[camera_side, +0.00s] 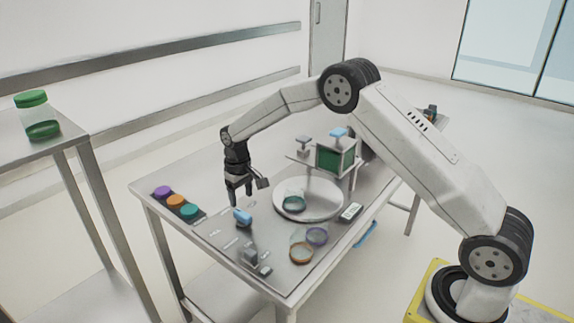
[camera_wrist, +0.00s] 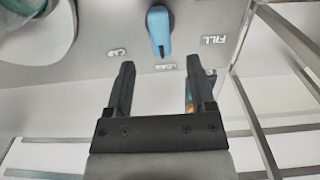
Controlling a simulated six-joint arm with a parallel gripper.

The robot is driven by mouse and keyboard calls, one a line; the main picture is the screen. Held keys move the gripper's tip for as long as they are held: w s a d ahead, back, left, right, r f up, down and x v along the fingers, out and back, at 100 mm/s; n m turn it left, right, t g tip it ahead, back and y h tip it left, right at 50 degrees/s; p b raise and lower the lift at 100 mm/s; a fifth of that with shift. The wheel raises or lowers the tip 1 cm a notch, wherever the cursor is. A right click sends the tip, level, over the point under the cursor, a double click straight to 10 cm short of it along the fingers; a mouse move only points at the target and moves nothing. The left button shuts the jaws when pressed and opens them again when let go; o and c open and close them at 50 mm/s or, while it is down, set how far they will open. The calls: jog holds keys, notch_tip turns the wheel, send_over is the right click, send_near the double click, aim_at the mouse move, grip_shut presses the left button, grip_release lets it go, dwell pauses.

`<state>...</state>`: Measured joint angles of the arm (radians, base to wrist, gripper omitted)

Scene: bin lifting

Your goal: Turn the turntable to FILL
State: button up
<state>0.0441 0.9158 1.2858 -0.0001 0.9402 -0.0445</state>
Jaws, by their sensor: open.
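The round pale turntable (camera_side: 325,207) lies on the metal table, with an open teal-rimmed jar (camera_side: 293,201) on it. The blue selector handle (camera_side: 242,215) stands at the table's left side. In the wrist view the blue handle (camera_wrist: 158,32) has its lower end toward the LOAD label (camera_wrist: 165,68). The FILL label (camera_wrist: 213,40) is to its right and the CAP label (camera_wrist: 118,52) to its left. My gripper (camera_side: 247,192) is above the table close to the handle. In the wrist view my gripper (camera_wrist: 159,72) is open and empty, the handle just beyond its fingertips.
Purple, orange and green lids (camera_side: 175,201) sit at the table's left edge. Two ring-rimmed jars (camera_side: 301,252) stand at the front. A green-screened box (camera_side: 336,158) stands behind the turntable. A side table holds a green-lidded jar (camera_side: 35,112).

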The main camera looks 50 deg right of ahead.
aim_at(243, 213)
jog(key=shift+f, duration=3.4)
grip_shut()
